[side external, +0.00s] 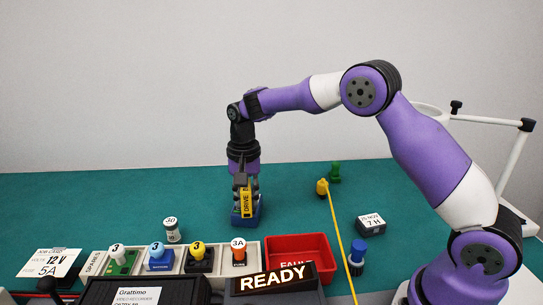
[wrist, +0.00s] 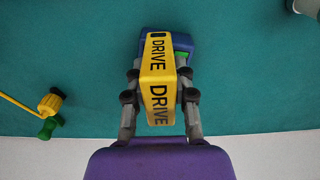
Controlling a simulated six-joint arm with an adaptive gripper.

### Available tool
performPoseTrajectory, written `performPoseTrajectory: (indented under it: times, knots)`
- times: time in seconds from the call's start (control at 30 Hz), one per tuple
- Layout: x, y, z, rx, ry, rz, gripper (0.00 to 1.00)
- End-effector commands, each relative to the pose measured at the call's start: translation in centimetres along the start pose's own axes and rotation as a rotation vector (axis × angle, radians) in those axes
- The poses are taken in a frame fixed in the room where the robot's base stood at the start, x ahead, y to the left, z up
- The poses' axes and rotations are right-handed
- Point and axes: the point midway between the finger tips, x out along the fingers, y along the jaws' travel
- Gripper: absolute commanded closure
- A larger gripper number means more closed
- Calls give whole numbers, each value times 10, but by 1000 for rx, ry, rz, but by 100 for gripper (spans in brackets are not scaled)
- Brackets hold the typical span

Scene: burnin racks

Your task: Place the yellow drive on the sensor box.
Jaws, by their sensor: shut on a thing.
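The yellow drive (side external: 246,204), marked DRIVE, is upright between the fingers of my gripper (side external: 245,197). My gripper is shut on it and points straight down. A blue box (side external: 247,218), which looks like the sensor box, stands on the green mat directly under the drive. In the wrist view the drive (wrist: 158,80) sits between both fingers (wrist: 160,100), and the blue box (wrist: 181,42) with a green patch shows behind it. The drive hides much of the box. I cannot tell whether the drive touches it.
A white tray (side external: 136,252) with several numbered parts, a red bin (side external: 297,240) and a READY sign (side external: 273,281) stand in front. A grey block (side external: 371,223), a blue-capped jar (side external: 357,257) and a yellow-topped item with a yellow strip (side external: 322,187) are to the right. The mat behind is clear.

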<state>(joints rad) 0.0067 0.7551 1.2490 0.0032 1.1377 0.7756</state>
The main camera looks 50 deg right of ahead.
Motion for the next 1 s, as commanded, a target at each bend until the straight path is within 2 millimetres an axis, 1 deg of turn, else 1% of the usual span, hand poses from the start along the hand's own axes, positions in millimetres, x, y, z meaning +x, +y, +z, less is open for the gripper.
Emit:
performPoseTrajectory:
  times: [0.2,0.23,0.27,0.3,0.63,0.73,0.87,1.0]
  knots:
    - [3,0,0,0,1,-1,100]
    - [3,0,0,0,1,-1,62]
    - [3,0,0,0,1,-1,47]
    - [3,0,0,0,1,-1,42]
    - [2,0,0,0,1,-1,42]
    - [-5,0,0,0,1,-1,42]
    - [-27,-1,-1,0,4,-4,42]
    - [-61,-1,-1,0,5,-5,42]
